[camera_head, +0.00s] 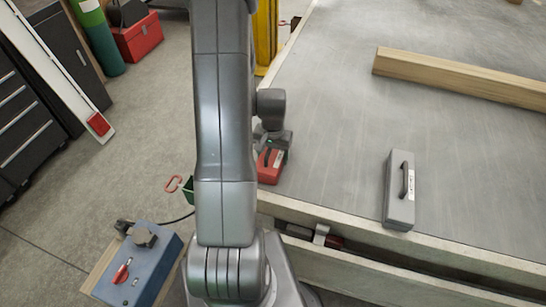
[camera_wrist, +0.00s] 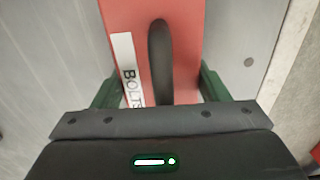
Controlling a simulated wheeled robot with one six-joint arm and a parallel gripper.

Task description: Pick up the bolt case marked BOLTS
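The red bolt case (camera_head: 270,166) stands on the grey trailer deck near its left front corner. In the wrist view the red case (camera_wrist: 184,50) fills the middle, with a black handle (camera_wrist: 160,55) and a white label reading BOLTS (camera_wrist: 127,75). My gripper (camera_head: 272,143) is right over the case. In the wrist view its green fingers (camera_wrist: 160,90) lie one on each side of the case, with no clear gap. I cannot tell whether they press on it. The lower part of the case is hidden.
A grey case (camera_head: 398,205) with a dark handle stands to the right on the deck. A wooden beam (camera_head: 460,77) lies farther back. A raised rim (camera_head: 400,243) runs along the deck's front. A blue box with a red switch (camera_head: 138,265) is at lower left.

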